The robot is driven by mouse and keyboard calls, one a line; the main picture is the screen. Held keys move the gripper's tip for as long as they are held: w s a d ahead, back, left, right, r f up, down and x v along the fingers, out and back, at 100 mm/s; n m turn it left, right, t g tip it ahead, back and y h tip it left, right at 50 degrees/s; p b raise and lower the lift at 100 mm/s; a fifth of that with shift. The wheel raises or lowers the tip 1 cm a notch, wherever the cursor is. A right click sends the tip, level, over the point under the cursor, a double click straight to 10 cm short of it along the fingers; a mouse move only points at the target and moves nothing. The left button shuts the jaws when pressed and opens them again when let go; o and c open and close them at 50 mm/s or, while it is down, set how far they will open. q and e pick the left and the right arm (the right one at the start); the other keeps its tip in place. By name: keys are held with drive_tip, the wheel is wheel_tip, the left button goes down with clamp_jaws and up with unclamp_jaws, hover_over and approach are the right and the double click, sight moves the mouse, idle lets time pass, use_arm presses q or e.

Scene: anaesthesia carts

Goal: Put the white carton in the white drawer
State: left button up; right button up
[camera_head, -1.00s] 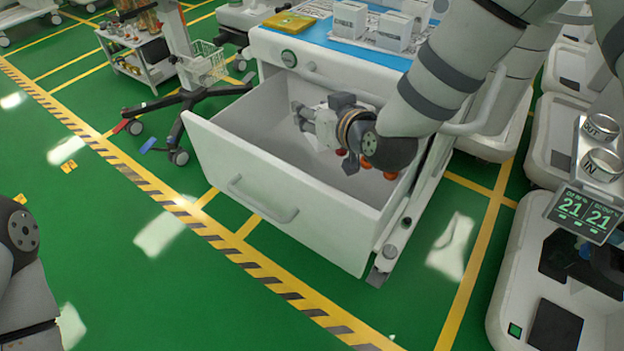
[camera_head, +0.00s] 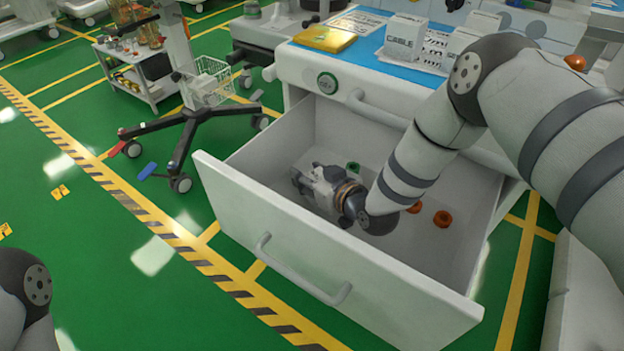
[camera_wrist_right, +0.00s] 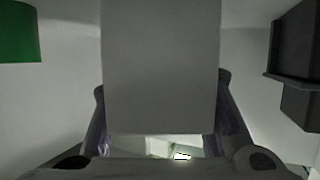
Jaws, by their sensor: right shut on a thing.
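The white drawer (camera_head: 300,260) is pulled open from its cart. My right gripper (camera_head: 302,182) is down inside the drawer, toward its left part. In the right wrist view, my right gripper (camera_wrist_right: 162,125) is shut on the white carton (camera_wrist_right: 160,65), which sits between the two fingers. In the head view I cannot clearly make out the held carton behind the gripper. I cannot tell whether the carton touches the drawer floor. My left gripper is out of view; only part of my left arm shows at the lower left.
In the drawer are a green item (camera_head: 352,168) and an orange round item (camera_head: 443,218). A dark item (camera_wrist_right: 295,60) shows at the right in the wrist view. White cartons (camera_head: 403,37) and a yellow packet (camera_head: 330,37) lie on the blue cart top. A wheeled stand (camera_head: 185,125) is left.

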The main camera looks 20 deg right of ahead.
drive_tip(key=shift+f, duration=0.6)
drive_tip(key=o, duration=1.2)
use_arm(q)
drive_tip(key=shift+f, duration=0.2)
use_arm(e)
drive_tip(key=shift+r, duration=0.15)
drive_tip(key=shift+s+d+r, duration=0.1)
drive_tip(key=shift+s+r, duration=0.1)
drive_tip(key=shift+s, duration=0.1)
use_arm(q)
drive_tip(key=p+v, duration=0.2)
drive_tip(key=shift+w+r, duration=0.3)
use_arm(e)
drive_tip(key=v, duration=1.1)
drive_tip(key=shift+s, duration=0.15)
